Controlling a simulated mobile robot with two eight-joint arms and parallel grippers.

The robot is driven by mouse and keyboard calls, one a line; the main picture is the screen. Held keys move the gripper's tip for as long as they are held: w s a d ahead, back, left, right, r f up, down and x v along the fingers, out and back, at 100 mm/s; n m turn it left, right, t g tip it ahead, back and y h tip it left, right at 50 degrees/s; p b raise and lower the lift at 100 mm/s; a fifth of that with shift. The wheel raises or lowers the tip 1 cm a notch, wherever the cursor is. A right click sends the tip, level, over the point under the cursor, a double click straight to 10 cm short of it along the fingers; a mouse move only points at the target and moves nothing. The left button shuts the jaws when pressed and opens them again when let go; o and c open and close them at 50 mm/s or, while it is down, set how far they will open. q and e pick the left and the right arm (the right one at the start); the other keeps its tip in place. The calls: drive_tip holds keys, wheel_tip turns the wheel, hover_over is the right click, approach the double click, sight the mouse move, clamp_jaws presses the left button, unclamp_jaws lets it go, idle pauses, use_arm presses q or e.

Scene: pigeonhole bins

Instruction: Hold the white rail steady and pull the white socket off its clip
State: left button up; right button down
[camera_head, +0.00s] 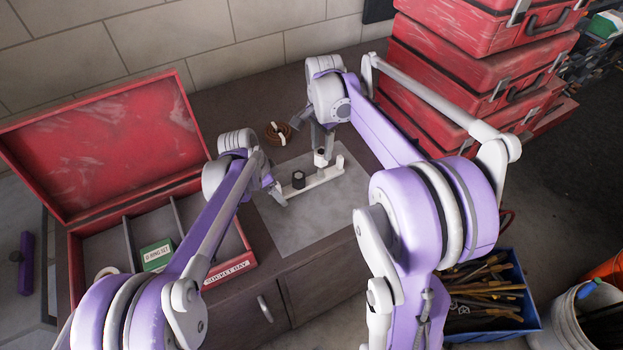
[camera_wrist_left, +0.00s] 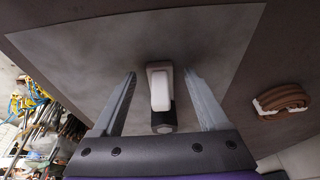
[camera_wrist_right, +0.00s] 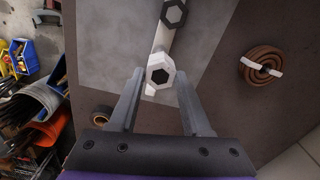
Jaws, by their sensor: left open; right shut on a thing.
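The white rail (camera_head: 325,175) lies on a grey mat, with a black socket (camera_head: 299,179) standing on it toward its left end. The white socket (camera_head: 320,158) stands upright over the rail's right part. My right gripper (camera_head: 324,149) is shut on it; in the right wrist view the white hexagonal socket (camera_wrist_right: 160,72) sits between the fingertips. I cannot tell whether it is still seated on its clip, which is hidden. My left gripper (camera_head: 278,193) is open at the rail's left end; in the left wrist view its fingers (camera_wrist_left: 159,74) stand apart on either side of the rail end.
An open red case (camera_head: 245,240) with compartments stands at left, holding a green box (camera_head: 156,255). A brown coil (camera_head: 277,132) lies behind the mat (camera_head: 290,235). Stacked red cases (camera_head: 470,75) rise at right. The mat's front part is clear.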

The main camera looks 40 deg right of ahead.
use_arm(q)
drive_tip(key=v, duration=1.1)
drive_tip(key=shift+r, duration=0.4)
drive_tip(key=shift+a, duration=0.15)
